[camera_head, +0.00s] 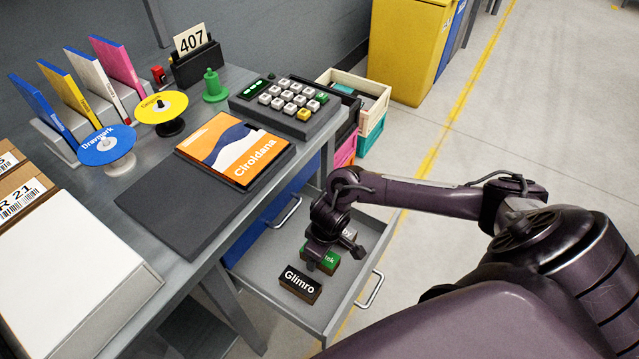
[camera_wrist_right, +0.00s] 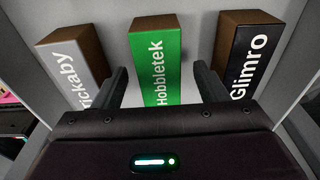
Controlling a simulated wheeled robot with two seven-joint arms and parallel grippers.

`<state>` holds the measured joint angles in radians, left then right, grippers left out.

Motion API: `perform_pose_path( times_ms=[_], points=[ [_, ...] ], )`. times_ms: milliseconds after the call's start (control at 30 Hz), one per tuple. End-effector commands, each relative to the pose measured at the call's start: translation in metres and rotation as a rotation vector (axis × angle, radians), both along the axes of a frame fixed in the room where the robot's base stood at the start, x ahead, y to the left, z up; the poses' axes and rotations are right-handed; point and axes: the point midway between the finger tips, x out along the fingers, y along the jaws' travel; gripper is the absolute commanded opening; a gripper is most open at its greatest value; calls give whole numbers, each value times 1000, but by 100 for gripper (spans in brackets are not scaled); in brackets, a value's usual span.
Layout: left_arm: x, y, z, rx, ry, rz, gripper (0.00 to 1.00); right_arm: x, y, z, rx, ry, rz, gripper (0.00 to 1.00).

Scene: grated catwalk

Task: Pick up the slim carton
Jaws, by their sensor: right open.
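Three small cartons lie in the open drawer (camera_head: 258,269). The green Hobbletek carton (camera_wrist_right: 157,60) is in the middle in the right wrist view; in the head view it is partly hidden (camera_head: 331,261) by my gripper. A grey carton (camera_wrist_right: 75,68) lies at the left there. My right gripper (camera_wrist_right: 160,77) is open and empty, pointing down, with a finger on each side of the green carton's line. I cannot tell its exact height. My left gripper is not in view.
The workbench above holds a dark mat (camera_head: 180,205), an orange book (camera_head: 232,150), a keypad (camera_head: 290,103) and two discs on stands. Stacked crates (camera_head: 372,120) stand behind the drawer. The floor at right is clear.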

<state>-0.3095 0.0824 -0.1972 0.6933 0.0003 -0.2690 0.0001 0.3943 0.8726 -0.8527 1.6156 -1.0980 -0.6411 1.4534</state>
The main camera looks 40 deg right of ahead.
Motion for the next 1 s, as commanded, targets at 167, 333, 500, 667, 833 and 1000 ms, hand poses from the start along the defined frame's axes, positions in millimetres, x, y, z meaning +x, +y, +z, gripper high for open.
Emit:
perform_pose_path(
  times_ms=[167, 333, 500, 667, 833, 1000],
  points=[
    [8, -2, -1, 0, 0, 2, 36, 2, 0, -17, -1, 0, 0, 66],
    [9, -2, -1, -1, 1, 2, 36, 2, 0, -17, -1, -1, 0, 66],
    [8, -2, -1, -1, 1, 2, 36, 2, 0, -17, -1, -1, 0, 52],
    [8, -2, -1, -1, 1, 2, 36, 2, 0, -17, -1, -1, 0, 31],
    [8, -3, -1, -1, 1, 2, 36, 2, 0, -17, -1, -1, 0, 17],
    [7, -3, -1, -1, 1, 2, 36, 2, 0, -16, -1, -1, 0, 17]
  ],
)
